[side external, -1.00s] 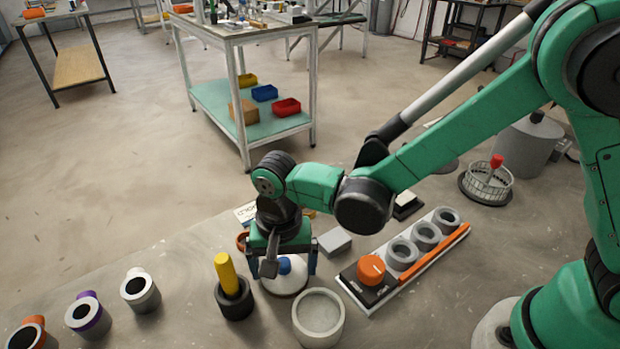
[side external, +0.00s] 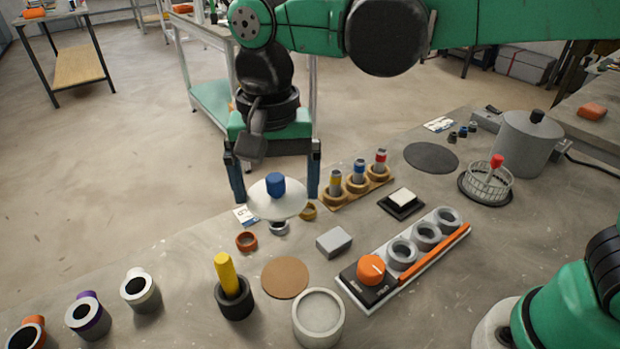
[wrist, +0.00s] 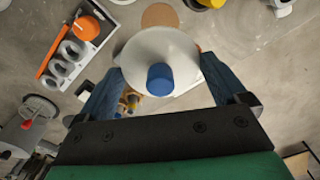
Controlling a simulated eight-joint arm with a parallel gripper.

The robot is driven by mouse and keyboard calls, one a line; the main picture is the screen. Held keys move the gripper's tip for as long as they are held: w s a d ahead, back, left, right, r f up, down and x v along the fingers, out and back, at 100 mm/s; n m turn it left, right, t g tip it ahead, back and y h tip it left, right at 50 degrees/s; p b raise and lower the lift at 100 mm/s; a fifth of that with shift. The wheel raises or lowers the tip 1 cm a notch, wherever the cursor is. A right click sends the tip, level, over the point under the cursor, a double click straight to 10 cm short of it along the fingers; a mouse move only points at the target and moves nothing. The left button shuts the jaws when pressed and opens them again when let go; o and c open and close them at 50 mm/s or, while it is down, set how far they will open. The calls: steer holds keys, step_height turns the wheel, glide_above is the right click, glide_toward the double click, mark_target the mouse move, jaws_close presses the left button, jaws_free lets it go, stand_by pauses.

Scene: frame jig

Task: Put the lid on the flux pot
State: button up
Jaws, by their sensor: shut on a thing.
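The lid is a white disc with a blue knob (side external: 277,203). It hangs raised above the table, roughly level, between the fingers of my gripper (side external: 275,190). In the wrist view the lid (wrist: 145,52) sits between the two blue fingers (wrist: 158,92), which are shut on it by its rim. The flux pot seems to be the round, pale grey open vessel (side external: 318,313) at the front of the table, apart from the lid. A bare brown round mat (side external: 285,278) lies behind it.
A black cup with a yellow handle (side external: 232,292) stands left of the mat. A grey block (side external: 334,242) and a tray with grey rings and an orange knob (side external: 372,270) lie to the right. A holder with several coloured pegs (side external: 358,182) stands behind.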

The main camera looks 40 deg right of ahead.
mark_target(275, 180)
steer(key=shift+r, duration=3)
steer(key=shift+s+a+f, duration=0.1)
steer(key=shift+s+f, duration=0.1)
steer(key=shift+f, duration=0.15)
steer(key=shift+s+a+f+n, duration=0.1)
steer(key=shift+s+f+n, duration=1.15)
steer(key=shift+f, duration=1.35)
steer(key=shift+s+d+f+n, duration=0.1)
steer(key=shift+s+f+n, duration=0.65)
steer(key=shift+s+f, duration=1.4)
steer(key=shift+s+a+f+n, duration=0.1)
steer(key=shift+s+f+n, duration=0.85)
steer(key=shift+f, duration=2.15)
steer(key=shift+f, duration=0.1)
steer(key=shift+f, duration=0.55)
